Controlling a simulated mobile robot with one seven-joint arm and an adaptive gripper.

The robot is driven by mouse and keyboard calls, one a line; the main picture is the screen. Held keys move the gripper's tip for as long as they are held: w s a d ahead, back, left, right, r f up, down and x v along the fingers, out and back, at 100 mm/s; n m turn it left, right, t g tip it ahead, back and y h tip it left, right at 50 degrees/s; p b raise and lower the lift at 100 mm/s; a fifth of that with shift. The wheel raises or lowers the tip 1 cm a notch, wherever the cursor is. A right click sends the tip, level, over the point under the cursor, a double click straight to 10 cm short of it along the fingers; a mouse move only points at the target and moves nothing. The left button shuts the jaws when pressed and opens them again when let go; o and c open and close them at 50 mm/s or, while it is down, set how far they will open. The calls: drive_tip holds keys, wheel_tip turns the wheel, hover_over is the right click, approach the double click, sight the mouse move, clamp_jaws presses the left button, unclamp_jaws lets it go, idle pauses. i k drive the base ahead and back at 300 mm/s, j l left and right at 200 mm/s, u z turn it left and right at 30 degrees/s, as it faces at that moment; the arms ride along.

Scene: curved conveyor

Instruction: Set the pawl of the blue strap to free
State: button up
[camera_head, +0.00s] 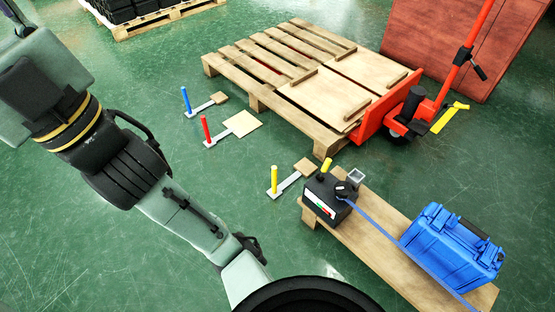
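The blue strap (383,232) runs from a black box (318,203) along a wooden board and past a blue case (452,247) at the lower right. The black box stands at the board's left end. It has a yellow-tipped handle (326,166) standing up, a black round part (344,190) where the strap begins, and a small grey square piece (356,176). A white label with red and green marks is on its front. I cannot tell which part is the pawl or how it is set. My arm reaches to the upper left, away from the box; my gripper is not in view.
Blue (186,100), red (206,130) and yellow (274,180) posts stand on pale bars on the green floor. A wooden pallet (255,99) and a red pallet jack (410,105) are behind. The wooden board (370,250) bears the box and case.

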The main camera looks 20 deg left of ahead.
sight(326, 165)
drive_tip(key=i+j, duration=0.3)
drive_tip(key=j, duration=0.15)
drive_tip(key=i+j+u, duration=0.15)
drive_tip(key=i+j, duration=0.15)
drive_tip(key=j, duration=0.15)
